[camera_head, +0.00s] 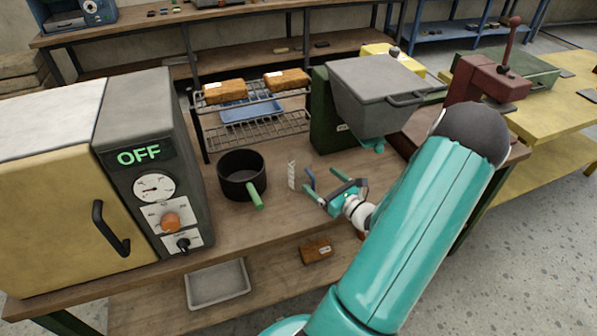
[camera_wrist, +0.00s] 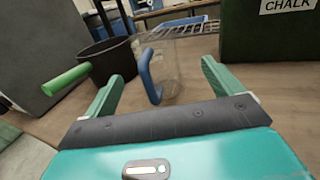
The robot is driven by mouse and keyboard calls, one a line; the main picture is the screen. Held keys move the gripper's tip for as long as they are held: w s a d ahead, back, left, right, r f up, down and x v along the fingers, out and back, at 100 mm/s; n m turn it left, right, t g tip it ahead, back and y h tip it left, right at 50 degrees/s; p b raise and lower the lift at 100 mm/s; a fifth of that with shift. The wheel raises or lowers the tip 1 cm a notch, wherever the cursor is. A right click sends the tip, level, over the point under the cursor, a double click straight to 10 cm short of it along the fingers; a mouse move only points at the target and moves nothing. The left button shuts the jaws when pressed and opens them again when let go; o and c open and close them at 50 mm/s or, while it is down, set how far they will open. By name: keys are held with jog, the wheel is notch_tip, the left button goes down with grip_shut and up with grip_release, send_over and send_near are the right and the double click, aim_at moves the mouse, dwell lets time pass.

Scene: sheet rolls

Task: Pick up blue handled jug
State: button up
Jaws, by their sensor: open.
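The jug is clear with a blue handle. In the wrist view the handle (camera_wrist: 147,76) stands ahead of my open gripper (camera_wrist: 160,85), between the lines of the two green fingers and nearer the left one. The clear jug body (camera_wrist: 172,65) is behind the handle, upright on the wooden bench. In the head view the jug (camera_head: 291,175) is hard to see; its blue handle (camera_head: 310,179) shows beside my gripper (camera_head: 330,190). The fingers appear apart from the handle, with nothing between them.
A dark pot (camera_head: 241,172) with a green handle stands left of the jug. A wire rack (camera_head: 255,128) is behind. A green machine (camera_head: 335,120) with a grey hopper stands at the back right. An oven (camera_head: 150,170) reading OFF is at the left.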

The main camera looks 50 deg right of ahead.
aim_at(306, 170)
jog(key=x, duration=0.7)
jog(key=shift+w+a, duration=0.2)
jog(key=shift+a, duration=0.15)
jog(key=c, duration=1.1)
